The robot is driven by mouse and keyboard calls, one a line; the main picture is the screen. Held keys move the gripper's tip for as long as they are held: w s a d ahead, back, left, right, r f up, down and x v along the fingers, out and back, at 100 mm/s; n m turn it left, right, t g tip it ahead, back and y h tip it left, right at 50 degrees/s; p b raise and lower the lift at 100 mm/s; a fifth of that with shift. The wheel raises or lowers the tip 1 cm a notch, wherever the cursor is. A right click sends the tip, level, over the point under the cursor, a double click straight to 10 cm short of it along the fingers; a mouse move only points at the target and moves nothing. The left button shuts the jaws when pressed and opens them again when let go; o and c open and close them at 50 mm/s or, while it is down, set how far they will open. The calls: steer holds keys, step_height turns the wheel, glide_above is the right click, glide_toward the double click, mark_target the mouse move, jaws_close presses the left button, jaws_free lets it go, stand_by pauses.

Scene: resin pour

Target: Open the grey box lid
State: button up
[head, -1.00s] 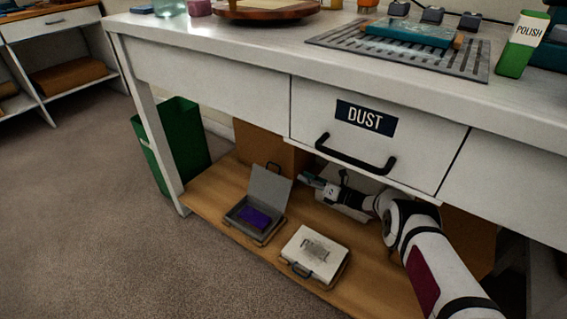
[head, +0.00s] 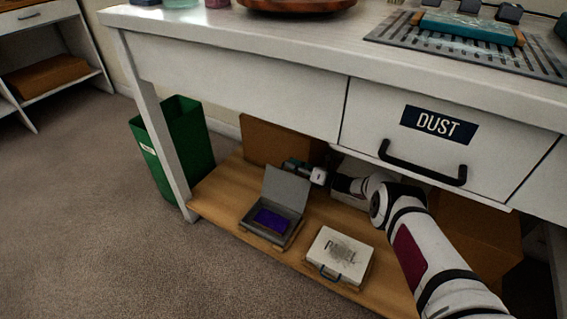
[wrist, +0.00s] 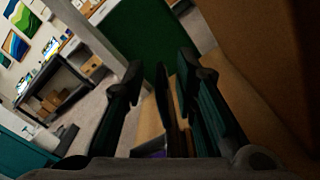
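The grey box (head: 283,240) sits on the low wooden shelf under the bench. Its lid (head: 286,188) stands raised at the back, well clear of the box. A purple block (head: 271,220) lies inside. My gripper (head: 291,164) is just behind the lid's upper edge, partly hidden by it. In the wrist view the two dark fingers (wrist: 164,88) are spread apart. A thin dark strip shows between them, and I cannot tell whether it is the lid's edge. A bit of purple shows low in that view. I see no grip on the lid.
A closed white case (head: 339,256) lies to the right of the grey box. A green bin (head: 185,145) stands to the left beside the bench leg. The DUST drawer (head: 440,150) is above my arm. Brown cardboard (head: 262,140) stands behind the grey box.

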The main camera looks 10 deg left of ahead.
steer(key=shift+a, duration=0.15)
jaws_close()
steer(key=s+p, duration=0.1)
steer(key=s+r+n+p, duration=0.1)
steer(key=p, duration=0.1)
steer(key=shift+a, duration=0.35)
steer(key=shift+s+a+r+n+p, duration=0.1)
steer(key=shift+s+a+n+p, duration=0.05)
steer(key=shift+s+n+p, duration=0.35)
steer(key=shift+s+a+n+p, duration=0.15)
steer(key=shift+s+n+p, duration=0.25)
steer(key=shift+s, duration=0.1)
